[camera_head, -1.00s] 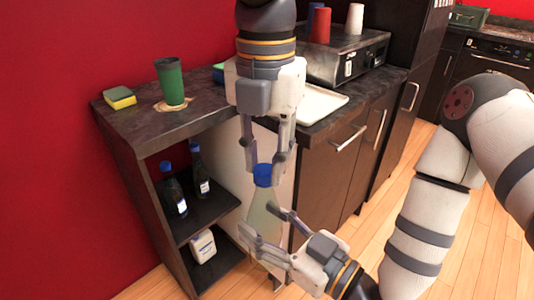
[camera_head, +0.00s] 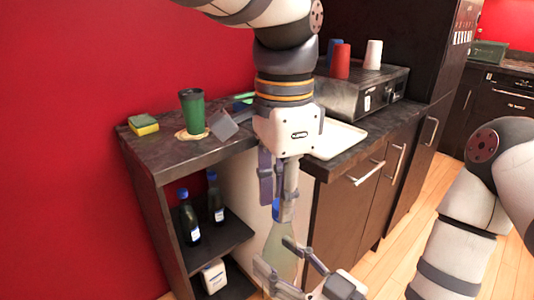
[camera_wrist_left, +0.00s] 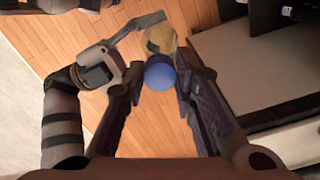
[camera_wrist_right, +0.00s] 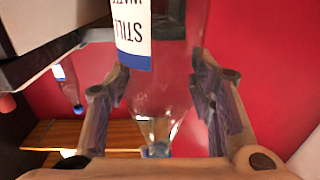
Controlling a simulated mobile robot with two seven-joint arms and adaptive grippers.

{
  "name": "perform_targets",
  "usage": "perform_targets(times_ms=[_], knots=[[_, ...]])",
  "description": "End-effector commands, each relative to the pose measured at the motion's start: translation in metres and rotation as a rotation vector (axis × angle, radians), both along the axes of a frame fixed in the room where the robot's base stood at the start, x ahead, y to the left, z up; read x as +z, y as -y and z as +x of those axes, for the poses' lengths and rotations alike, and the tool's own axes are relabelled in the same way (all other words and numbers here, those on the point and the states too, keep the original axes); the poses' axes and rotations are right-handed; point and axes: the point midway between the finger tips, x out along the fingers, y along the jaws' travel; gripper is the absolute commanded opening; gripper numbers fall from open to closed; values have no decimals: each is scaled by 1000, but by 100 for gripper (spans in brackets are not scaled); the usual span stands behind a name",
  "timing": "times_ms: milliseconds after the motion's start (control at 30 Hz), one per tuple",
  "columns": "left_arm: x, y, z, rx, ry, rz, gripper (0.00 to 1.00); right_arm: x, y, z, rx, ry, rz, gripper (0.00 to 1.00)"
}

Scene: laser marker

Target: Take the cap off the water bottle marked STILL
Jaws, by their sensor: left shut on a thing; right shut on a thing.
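A clear bottle with a blue cap (camera_head: 276,209) is held upright in front of the cabinet. Its label (camera_wrist_right: 133,38) reads STILL in the right wrist view, where the bottle (camera_wrist_right: 158,105) appears upside down. My left gripper (camera_head: 279,203) reaches down from above and is shut on the cap. The left wrist view shows the cap (camera_wrist_left: 160,74) between my left fingertips. My right gripper (camera_head: 281,262) comes from the lower right and is shut on the bottle body (camera_head: 280,245).
Other dark blue-capped bottles (camera_head: 189,221) and a white container (camera_head: 214,276) stand on the open shelves. A green cup (camera_head: 192,112) and sponge (camera_head: 143,125) sit on the counter. A white tray (camera_head: 339,140) lies behind my left gripper.

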Motion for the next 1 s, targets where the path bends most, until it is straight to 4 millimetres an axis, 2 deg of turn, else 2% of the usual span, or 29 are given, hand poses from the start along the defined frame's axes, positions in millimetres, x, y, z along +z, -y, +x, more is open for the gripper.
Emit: perform_targets(times_ms=[200,233,300,333,600,833,1000], knots=[[2,0,4,1,15,-2,0,2,-2,-2,8,3,3,0],[2,0,4,1,15,-2,27,2,-2,-2,8,3,3,0],[2,0,4,1,14,-1,43,2,-2,-2,8,3,3,0],[2,0,3,1,14,-1,45,2,-2,-2,8,3,3,0],[2,0,2,-1,9,1,45,1,-1,-1,4,3,3,0],[38,0,2,-1,9,-1,45,1,-1,-1,2,3,3,0],[47,1,0,-45,2,1,44,1,0,0,2,2,2,0]])
